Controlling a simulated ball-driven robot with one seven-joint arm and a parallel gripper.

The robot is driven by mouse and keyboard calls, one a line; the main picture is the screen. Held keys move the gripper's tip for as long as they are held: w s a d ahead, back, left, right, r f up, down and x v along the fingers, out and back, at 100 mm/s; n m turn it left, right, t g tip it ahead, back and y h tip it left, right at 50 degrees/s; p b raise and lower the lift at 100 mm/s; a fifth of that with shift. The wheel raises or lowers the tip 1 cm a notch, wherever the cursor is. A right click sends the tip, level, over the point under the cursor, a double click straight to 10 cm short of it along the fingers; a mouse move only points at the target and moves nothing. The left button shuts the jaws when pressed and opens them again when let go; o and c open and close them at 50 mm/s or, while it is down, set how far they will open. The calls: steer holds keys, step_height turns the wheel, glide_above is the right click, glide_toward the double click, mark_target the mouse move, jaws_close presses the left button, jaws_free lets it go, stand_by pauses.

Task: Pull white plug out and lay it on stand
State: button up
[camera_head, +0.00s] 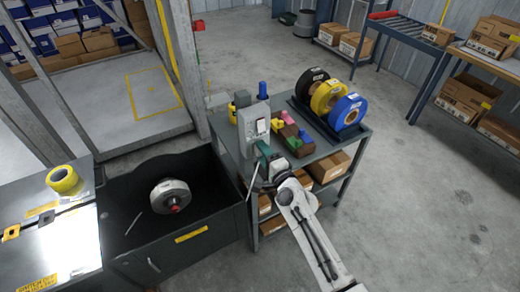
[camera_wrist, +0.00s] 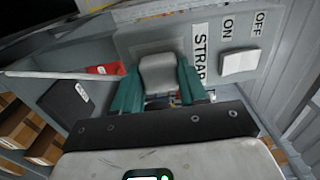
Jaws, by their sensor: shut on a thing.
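A pale grey-white block, which I take for the white plug (camera_wrist: 158,72), sits between the green fingers of my gripper (camera_wrist: 158,82). The fingers are shut on its two sides. A grey machine with STRAP, ON and OFF labels (camera_wrist: 200,40) is right behind it; I cannot tell whether the plug still sits in it. In the head view my gripper (camera_head: 263,150) is at the machine's (camera_head: 246,122) front, at the near left edge of the grey stand (camera_head: 322,150). A thin white rod or strip (camera_wrist: 60,74) runs left from near the fingers.
Coloured blocks (camera_head: 291,131) and a rack with black, yellow and blue rolls (camera_head: 328,97) occupy much of the stand top. A dark bin (camera_head: 200,236) with a round metal muffler part (camera_head: 170,195) stands to the left. Open floor lies to the right.

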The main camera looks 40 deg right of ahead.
jaws_close()
steer(key=shift+s, duration=0.1)
steer(key=shift+b+v, duration=0.45)
steer(key=shift+v, duration=2.35)
steer(key=shift+a, duration=0.1)
